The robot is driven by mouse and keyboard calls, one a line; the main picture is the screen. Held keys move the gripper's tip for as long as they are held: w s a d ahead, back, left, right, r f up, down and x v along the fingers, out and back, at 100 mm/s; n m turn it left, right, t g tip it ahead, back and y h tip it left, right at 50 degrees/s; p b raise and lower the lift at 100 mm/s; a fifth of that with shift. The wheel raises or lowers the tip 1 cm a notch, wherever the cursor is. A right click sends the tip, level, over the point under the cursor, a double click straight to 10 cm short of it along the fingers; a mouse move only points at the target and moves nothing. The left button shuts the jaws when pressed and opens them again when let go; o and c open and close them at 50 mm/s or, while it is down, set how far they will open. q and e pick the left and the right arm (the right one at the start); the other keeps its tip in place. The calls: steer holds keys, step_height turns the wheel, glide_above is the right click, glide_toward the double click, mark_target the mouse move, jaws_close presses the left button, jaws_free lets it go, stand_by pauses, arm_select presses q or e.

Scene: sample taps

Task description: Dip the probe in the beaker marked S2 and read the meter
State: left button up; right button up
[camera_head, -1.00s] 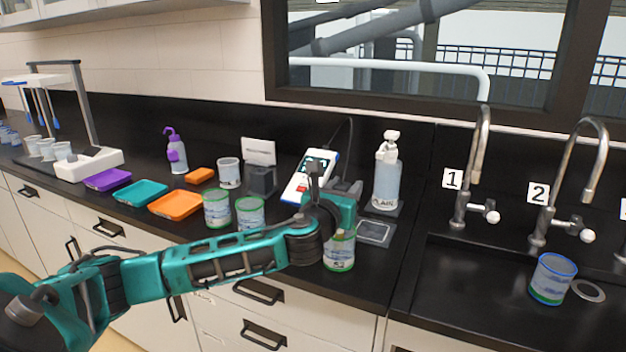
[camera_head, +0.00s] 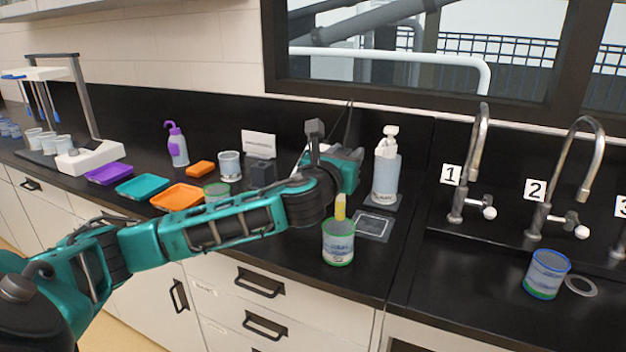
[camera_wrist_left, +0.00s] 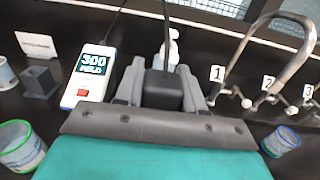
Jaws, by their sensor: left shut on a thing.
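My left gripper (camera_head: 343,188) is shut on the probe, whose dark head (camera_wrist_left: 163,88) sits between the fingers in the wrist view. The probe's yellow lower part (camera_head: 340,207) points down over a green-rimmed beaker (camera_head: 338,245) on the counter. I cannot tell whether its tip is just above or inside the rim. The beaker's label is too small to read. The white meter (camera_wrist_left: 92,78) is mostly hidden behind the gripper in the head view; in the wrist view its lit screen appears to read 300 with a small word below. My right gripper is out of view.
Another green-rimmed beaker (camera_head: 216,190) stands left, partly behind my arm. Coloured trays (camera_head: 178,197) lie left.

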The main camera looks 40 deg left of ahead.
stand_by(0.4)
arm_select(q)
steer(key=shift+r, duration=1.55)
